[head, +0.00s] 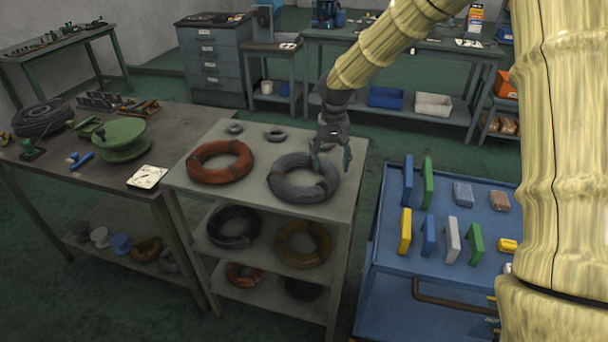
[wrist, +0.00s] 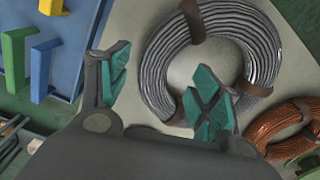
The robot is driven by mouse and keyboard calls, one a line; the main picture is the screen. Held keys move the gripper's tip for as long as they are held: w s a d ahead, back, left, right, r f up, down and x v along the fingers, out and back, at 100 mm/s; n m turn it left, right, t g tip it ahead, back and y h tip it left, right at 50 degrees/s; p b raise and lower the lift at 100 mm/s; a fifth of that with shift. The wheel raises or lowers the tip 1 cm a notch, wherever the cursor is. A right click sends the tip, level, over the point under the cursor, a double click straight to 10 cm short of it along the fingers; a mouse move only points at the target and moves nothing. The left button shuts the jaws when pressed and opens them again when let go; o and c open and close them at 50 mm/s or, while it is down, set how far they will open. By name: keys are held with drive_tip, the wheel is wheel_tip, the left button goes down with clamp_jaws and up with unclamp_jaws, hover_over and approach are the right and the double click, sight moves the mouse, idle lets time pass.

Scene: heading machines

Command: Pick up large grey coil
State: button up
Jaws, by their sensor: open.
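The large grey coil (head: 303,178) lies flat on the right side of the top of a grey shelf stand. In the wrist view the grey coil (wrist: 163,75) shows as wound wire with brown bands around it. My gripper (head: 332,160) is open and empty above the coil's right part. In the wrist view my gripper's teal-padded fingers (wrist: 165,92) are spread. One finger overlaps the coil's near rim in the picture and the other shows beside the coil, over the stand top. I cannot tell the exact height above the coil.
An orange-red coil (head: 220,161) lies left of the grey coil, with two small grey coils (head: 275,135) behind. More coils lie on the lower shelves. A blue cart (head: 385,230) with coloured blocks stands to the right. A workbench (head: 60,165) stands left.

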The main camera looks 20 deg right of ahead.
sight(330, 171)
drive_tip(key=f, duration=0.1)
drive_tip(key=f+p, duration=0.1)
drive_tip(key=f, duration=0.1)
drive_tip(key=shift+w+d+f, duration=0.25)
drive_tip(key=shift+w+f, duration=0.1)
drive_tip(key=shift+a+f+p, duration=0.1)
drive_tip(key=shift+f+p, duration=0.25)
drive_tip(key=shift+f, duration=0.15)
clamp_jaws()
drive_tip(key=shift+r, duration=0.2)
